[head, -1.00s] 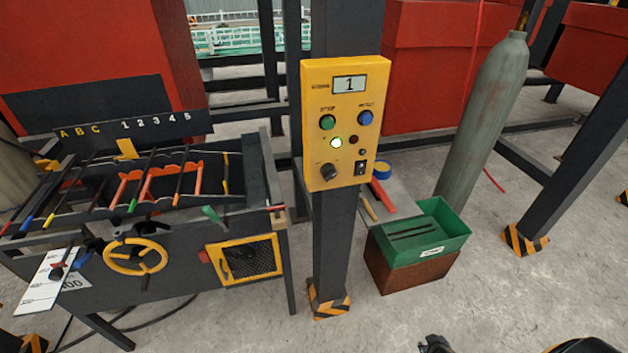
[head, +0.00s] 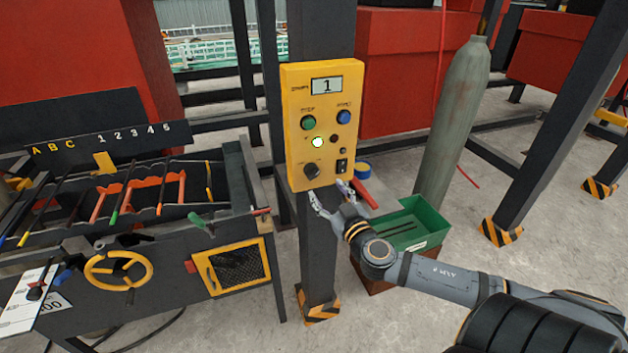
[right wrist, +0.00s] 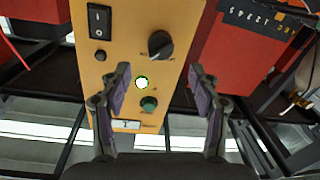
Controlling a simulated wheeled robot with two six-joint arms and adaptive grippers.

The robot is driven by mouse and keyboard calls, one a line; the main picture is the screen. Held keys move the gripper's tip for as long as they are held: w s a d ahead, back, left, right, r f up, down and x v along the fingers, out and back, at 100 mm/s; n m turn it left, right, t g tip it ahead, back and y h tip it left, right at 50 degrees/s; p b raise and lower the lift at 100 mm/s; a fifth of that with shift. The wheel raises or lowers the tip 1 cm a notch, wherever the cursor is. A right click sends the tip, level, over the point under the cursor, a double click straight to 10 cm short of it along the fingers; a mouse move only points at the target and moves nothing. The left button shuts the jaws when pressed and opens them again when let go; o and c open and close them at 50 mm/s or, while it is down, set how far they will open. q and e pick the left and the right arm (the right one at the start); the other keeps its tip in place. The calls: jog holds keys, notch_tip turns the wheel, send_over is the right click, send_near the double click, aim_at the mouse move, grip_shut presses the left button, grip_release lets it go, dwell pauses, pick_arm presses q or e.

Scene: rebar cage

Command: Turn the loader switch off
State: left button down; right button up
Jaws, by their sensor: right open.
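The yellow control box (head: 297,150) is on a dark post. It carries a display reading 1, a green button (head: 307,122), a blue button (head: 344,117), a lit lamp (head: 318,142), a black knob (head: 311,171) and a black rocker switch (head: 342,166). The labels are too small to read, so I cannot tell which is the loader switch. My right gripper (head: 329,192) is open and empty just below the box's lower edge. In the right wrist view the box appears upside down, with the rocker switch (right wrist: 99,22) and the knob (right wrist: 160,44) beyond the open fingers (right wrist: 160,88). My left gripper is out of view.
A rebar bending bench (head: 170,250) with a yellow handwheel (head: 118,269) stands at the left. A green tray (head: 425,215) on a brown block stands behind my right arm. A grey gas cylinder (head: 452,120) and a dark slanted post (head: 540,130) are at the right.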

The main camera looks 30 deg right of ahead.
aim_at(315, 176)
jog(key=w, duration=0.2)
jog(key=w+d, duration=0.1)
jog(key=w, duration=0.1)
jog(key=w+p, duration=0.1)
jog(key=w, duration=0.2)
jog(key=shift+d+r, duration=0.1)
jog(key=shift+d, duration=0.05)
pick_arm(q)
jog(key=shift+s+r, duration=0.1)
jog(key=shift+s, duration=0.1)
pick_arm(e)
jog(key=shift+w, duration=0.5)
jog(key=shift+c, duration=0.5)
jog(key=c, duration=1.1)
jog(key=shift+o, duration=0.2)
